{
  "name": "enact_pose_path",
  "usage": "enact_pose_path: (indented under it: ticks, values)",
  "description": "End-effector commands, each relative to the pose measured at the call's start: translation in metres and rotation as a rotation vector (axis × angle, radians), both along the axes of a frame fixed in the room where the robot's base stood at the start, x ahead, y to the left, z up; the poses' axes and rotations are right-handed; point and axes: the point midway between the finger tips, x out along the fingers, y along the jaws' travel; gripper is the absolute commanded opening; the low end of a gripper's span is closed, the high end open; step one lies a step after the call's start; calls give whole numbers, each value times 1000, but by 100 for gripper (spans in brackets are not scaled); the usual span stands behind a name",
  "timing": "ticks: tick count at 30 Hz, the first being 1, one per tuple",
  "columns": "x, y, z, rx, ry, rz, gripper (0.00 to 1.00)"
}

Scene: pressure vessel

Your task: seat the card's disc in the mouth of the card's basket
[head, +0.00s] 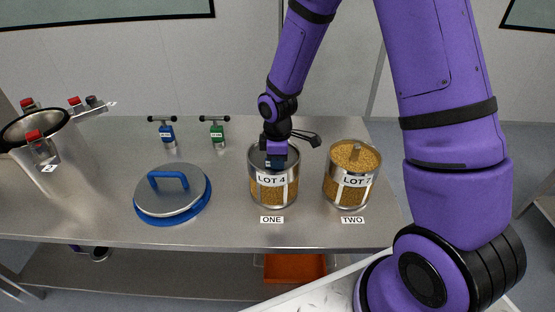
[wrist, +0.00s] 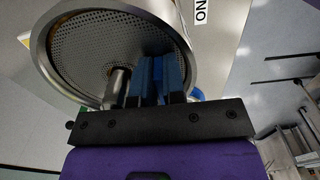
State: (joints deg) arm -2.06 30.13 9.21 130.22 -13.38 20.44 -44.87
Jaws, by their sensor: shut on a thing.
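A clear-sided basket of golden grains, labelled LOT 4 (head: 271,194), stands behind the ONE tag. My gripper (head: 276,156) is directly above its mouth, pointing down. In the wrist view, a grey perforated disc (wrist: 100,50) lies within a shiny round rim (wrist: 44,62). A short metal post (wrist: 117,86) rises beside my blue fingers (wrist: 160,82). My gripper is shut on the disc's grip, though the contact is mostly hidden. I cannot tell whether the disc is fully down and level. A second LOT basket (head: 350,190), its number unclear, stands at TWO with grains and an upright post showing.
A steel lid with a blue handle (head: 169,181) lies left of the baskets. A blue (head: 167,132) and a green (head: 217,133) T-handled item stand behind. A large steel vessel (head: 60,150) with red-topped clamps is at far left. The table's front edge is near the baskets.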

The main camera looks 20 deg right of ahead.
Motion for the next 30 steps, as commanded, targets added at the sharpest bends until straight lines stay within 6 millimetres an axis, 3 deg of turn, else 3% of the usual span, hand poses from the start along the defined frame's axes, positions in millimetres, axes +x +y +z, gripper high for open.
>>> enact_pose_path:
  ticks: [3,4,7,19,30]
  values:
    - [0,0,-2,0,0,0,0]
    - [0,0,-2,0,0,0,17]
    - [0,0,-2,0,0,0,40]
    - [1,0,7,1,-4,-1,40]
    - [1,-1,69,0,-6,-1,40]
